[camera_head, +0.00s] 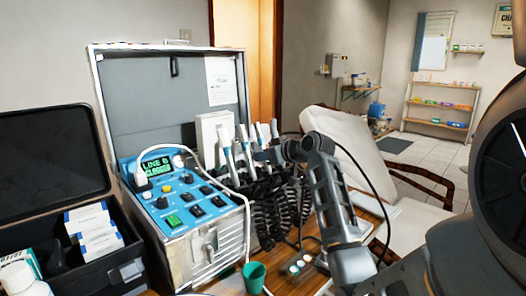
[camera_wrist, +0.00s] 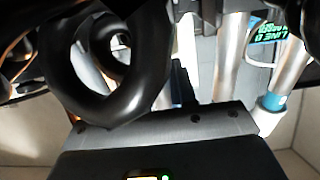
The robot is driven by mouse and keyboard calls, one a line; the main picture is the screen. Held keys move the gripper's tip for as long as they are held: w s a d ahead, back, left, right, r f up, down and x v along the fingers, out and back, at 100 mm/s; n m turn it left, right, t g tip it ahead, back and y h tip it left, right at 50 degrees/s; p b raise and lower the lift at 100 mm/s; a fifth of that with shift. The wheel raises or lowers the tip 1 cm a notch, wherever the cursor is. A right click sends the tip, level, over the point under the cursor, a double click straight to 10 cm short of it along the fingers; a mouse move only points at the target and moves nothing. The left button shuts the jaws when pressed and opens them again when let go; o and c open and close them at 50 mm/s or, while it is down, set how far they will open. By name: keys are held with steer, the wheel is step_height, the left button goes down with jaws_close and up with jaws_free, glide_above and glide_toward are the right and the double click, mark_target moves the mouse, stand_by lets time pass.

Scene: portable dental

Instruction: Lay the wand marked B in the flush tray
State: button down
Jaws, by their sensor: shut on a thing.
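Several pale wands (camera_head: 228,158) stand upright in a dark holder (camera_head: 262,190) at the right side of the blue dental unit (camera_head: 190,203). My gripper (camera_head: 278,153) is at the upper part of the right-hand wands and is shut on a wand, mostly hidden by the gripper itself. I cannot read its marking. In the wrist view, silver wand bodies (camera_wrist: 230,60) stand close by, one with a blue band (camera_wrist: 270,102), beside a thick black coiled hose (camera_wrist: 110,60). I cannot make out the flush tray for certain; a pale flat thing (camera_head: 375,206) lies beyond my arm.
The unit's screen (camera_head: 157,165) reads "LINE B CLOGGED". Black coiled hoses (camera_head: 282,215) hang below the holder. A green cup (camera_head: 254,277) stands at the front of the table. An open black case (camera_head: 100,240) is at left, and a dental chair (camera_head: 350,150) stands behind.

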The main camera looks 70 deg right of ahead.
mark_target(261, 131)
steer(key=shift+r, duration=0.1)
steer(key=shift+w+d+r+p, duration=0.2)
steer(key=shift+w+r+p, duration=0.2)
steer(key=shift+r+p, duration=0.6)
steer(key=shift+w+d+r+p, duration=0.3)
steer(key=shift+r+p, duration=0.35)
steer(key=shift+r, duration=0.6)
steer(key=shift+w+d+r+p, duration=0.15)
steer(key=shift+w+r+p, duration=0.3)
steer(key=shift+r+p, duration=0.55)
steer(key=shift+r, duration=0.15)
